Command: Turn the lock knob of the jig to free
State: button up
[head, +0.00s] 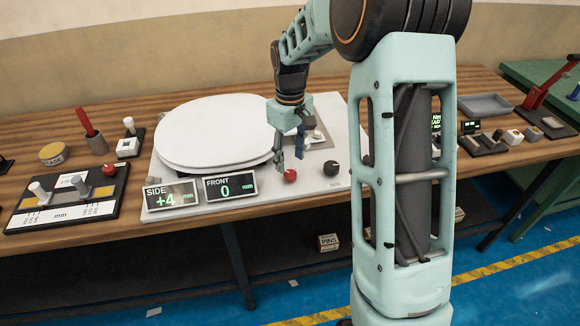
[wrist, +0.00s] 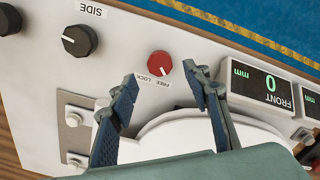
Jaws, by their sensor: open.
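The lock knob (head: 290,176) is a small red round knob at the front of the white jig plate (head: 225,208), right of the displays. In the wrist view the red lock knob (wrist: 158,64) has a pale pointer mark, with small FREE and LOCK labels beside it. The mark points toward the labels, but I cannot tell which word it meets. My gripper (head: 290,164) is open just above the knob. In the wrist view the fingertips of my gripper (wrist: 159,73) stand on either side of the knob, with gaps and no clear contact.
A dark knob (head: 331,168), labelled SIDE in the wrist view (wrist: 79,40), stands right of the red one. The SIDE display (head: 171,195) reads +4 and the FRONT display (head: 230,187) reads 0.

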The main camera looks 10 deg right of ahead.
aim_at(290, 173)
notch_tip(290, 173, up, 7)
dwell(0.3)
jog(key=shift+r, duration=0.1)
